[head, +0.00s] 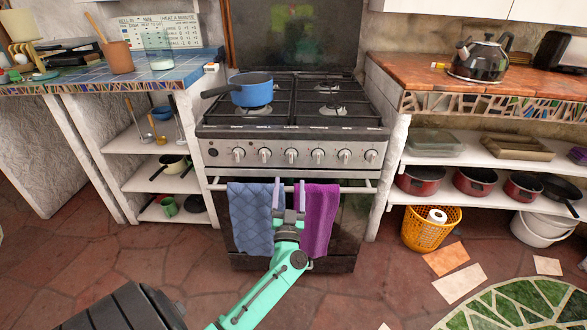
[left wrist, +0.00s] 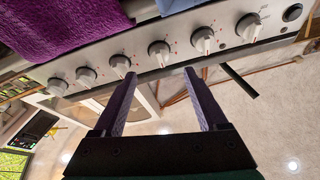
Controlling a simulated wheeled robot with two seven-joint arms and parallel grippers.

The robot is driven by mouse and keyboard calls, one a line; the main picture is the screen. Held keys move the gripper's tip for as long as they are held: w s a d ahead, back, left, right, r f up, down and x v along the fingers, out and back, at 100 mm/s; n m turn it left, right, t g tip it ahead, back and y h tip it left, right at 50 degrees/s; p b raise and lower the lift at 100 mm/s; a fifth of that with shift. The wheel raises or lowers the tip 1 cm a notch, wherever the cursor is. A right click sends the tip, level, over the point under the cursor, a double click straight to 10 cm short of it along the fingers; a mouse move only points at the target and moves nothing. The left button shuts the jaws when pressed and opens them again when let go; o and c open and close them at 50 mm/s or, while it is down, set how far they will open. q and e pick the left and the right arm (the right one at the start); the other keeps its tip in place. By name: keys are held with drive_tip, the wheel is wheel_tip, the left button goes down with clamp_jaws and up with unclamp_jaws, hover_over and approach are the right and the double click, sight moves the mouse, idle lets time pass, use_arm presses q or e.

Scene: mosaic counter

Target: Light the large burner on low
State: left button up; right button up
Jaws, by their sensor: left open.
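The stove (head: 290,134) has a silver front panel with a row of several knobs. My left gripper (head: 288,184) is open and empty, in front of the oven door just below the knobs, between a blue towel and a purple towel. In the left wrist view, its two purple fingers (left wrist: 160,72) point at the panel, with one knob (left wrist: 159,53) beyond the gap between them, apart from the fingertips. A front right burner (head: 333,110) shows bare; a blue pot (head: 252,92) covers much of the left side. No flame shows. I cannot tell which burner is the large one.
The blue towel (head: 252,216) and purple towel (head: 320,219) hang on the oven handle (head: 350,189) close beside my gripper. Counters flank the stove; a kettle (head: 481,57) stands on the right one. An orange basket (head: 430,229) stands on the floor at right.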

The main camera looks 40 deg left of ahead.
sight(291, 162)
use_arm(q)
drive_tip(key=b+x, duration=0.1)
drive_tip(key=x, duration=0.6)
drive_tip(key=shift+w+a, duration=0.25)
drive_tip(key=shift+w, duration=0.1)
drive_tip(key=shift+w+a+r, duration=0.2)
drive_tip(key=shift+w+a, duration=0.05)
use_arm(e)
drive_tip(key=shift+w+a+r, duration=0.25)
drive_tip(key=shift+w+r, duration=0.65)
use_arm(q)
clamp_jaws()
